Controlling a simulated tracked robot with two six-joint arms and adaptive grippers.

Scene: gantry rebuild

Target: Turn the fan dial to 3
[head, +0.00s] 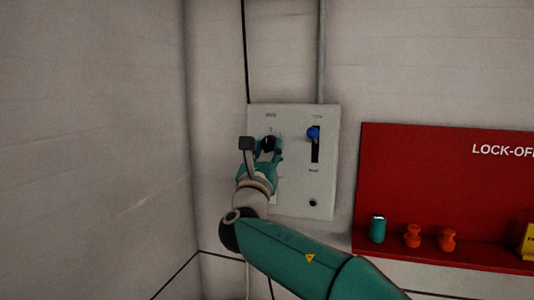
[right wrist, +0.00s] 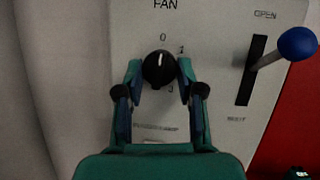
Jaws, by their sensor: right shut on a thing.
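The fan dial (right wrist: 159,70) is a round black knob under the word FAN on a pale panel (right wrist: 212,100). Its white pointer line points up, toward the 0. I can read 0 above it, 1 at upper right and 3 at lower right; any other marks are hidden. My right gripper (right wrist: 160,72) is shut on the dial, one finger on its left and one on its right. In the head view the dial (head: 268,143) shows dark between the fingers of my right gripper (head: 269,148). My left gripper is in neither view.
A lever with a blue ball (right wrist: 297,43) stands in a dark vertical slot right of the dial, near the OPEN label. A red lock-off board (head: 420,175) hangs further right, with a teal item (head: 377,229) and orange items (head: 412,236) on its ledge. A bare wall is at left.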

